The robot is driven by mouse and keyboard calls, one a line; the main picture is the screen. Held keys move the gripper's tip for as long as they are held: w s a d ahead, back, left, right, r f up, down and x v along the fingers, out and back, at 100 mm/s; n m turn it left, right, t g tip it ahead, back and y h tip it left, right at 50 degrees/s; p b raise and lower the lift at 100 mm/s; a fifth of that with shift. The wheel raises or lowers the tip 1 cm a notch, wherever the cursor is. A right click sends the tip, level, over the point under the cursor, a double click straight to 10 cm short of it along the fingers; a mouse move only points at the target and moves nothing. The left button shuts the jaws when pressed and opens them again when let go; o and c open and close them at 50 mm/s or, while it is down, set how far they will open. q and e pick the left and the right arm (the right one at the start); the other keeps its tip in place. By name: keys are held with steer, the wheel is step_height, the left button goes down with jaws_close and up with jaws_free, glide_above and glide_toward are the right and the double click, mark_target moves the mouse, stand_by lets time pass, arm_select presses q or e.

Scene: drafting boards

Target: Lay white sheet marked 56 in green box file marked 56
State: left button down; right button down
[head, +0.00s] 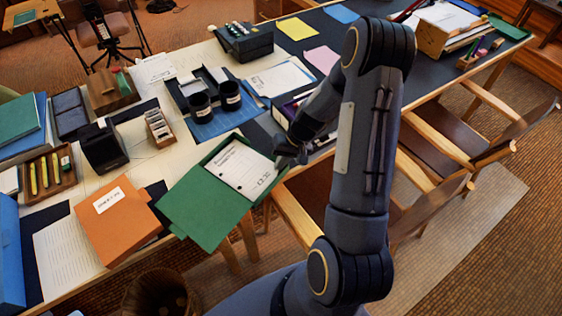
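A green box file (203,210) lies open at the front edge of the table, its lower-left panel hanging over the edge. A white sheet (243,168) with printed lines lies in or just over its upper-right half, with green rim showing around it. The marks on the sheet are too small to read surely. My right gripper (286,156) is at the sheet's right edge, close to or touching the file. Its fingers are dark and small, so I cannot tell whether they grip the sheet. My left gripper is out of view.
An orange folder (117,220) lies left of the green file. Two black cups (230,95) stand behind it on a blue mat. A card box (159,128) and a black block (103,147) stand to the left. Wooden chairs (435,150) stand along the right front edge.

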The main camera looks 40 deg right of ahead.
steer(key=c, duration=2.1)
jaws_free()
steer(key=o, duration=0.5)
steer(key=v, duration=0.7)
steer(key=shift+d+r, duration=0.15)
steer(key=shift+r, duration=0.2)
